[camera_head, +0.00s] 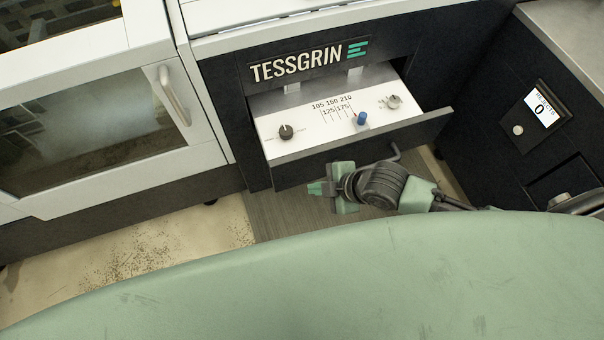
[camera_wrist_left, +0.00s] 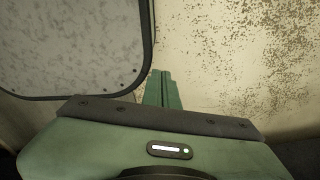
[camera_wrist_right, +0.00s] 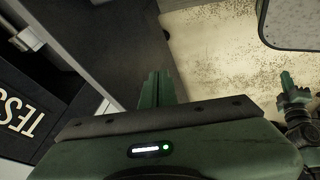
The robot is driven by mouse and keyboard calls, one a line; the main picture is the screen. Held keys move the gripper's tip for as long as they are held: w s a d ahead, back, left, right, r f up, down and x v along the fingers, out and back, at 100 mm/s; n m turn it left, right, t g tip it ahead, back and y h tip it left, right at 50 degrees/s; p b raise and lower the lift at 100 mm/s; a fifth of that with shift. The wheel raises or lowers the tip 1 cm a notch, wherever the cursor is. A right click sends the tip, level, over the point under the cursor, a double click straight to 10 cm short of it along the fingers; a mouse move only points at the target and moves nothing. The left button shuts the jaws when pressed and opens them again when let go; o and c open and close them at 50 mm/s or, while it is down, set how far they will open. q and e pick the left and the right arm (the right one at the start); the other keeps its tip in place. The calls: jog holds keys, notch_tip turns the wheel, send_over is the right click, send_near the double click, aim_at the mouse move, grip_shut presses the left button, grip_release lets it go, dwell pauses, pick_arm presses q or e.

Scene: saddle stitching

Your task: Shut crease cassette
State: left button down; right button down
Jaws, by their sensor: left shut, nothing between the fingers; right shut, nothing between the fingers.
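The crease cassette (camera_head: 337,118) stands pulled out like a drawer below the TESSGRIN label. Its white top bears a scale, a dark knob (camera_head: 286,132), a blue knob (camera_head: 361,119) and a metal knob (camera_head: 393,101). Its dark front panel (camera_head: 424,133) carries a bent handle (camera_head: 395,152), partly hidden by my right wrist. My right gripper (camera_head: 315,188) is shut and empty in front of the panel, pointing left; its fingers also show in the right wrist view (camera_wrist_right: 157,88). My left gripper (camera_wrist_left: 163,88) is shut and empty over the floor in the left wrist view.
A white cabinet with a window and handle (camera_head: 174,95) stands left of the cassette. A dark unit with a rejects counter (camera_head: 541,103) stands at right. Bare speckled floor (camera_head: 150,250) lies at the lower left.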

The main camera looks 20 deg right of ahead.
jog(key=w+f, duration=0.1)
jog(key=w, duration=0.1)
jog(key=w+a+f, duration=0.1)
jog(key=w, duration=0.1)
jog(key=w+a+f, duration=0.1)
jog(key=w, duration=0.1)
jog(key=shift+f+p, duration=0.2)
jog(key=shift+p, duration=0.15)
pick_arm(q)
jog(key=shift+s+r, duration=0.3)
jog(key=shift+s, duration=0.6)
jog(key=shift+w, duration=0.1)
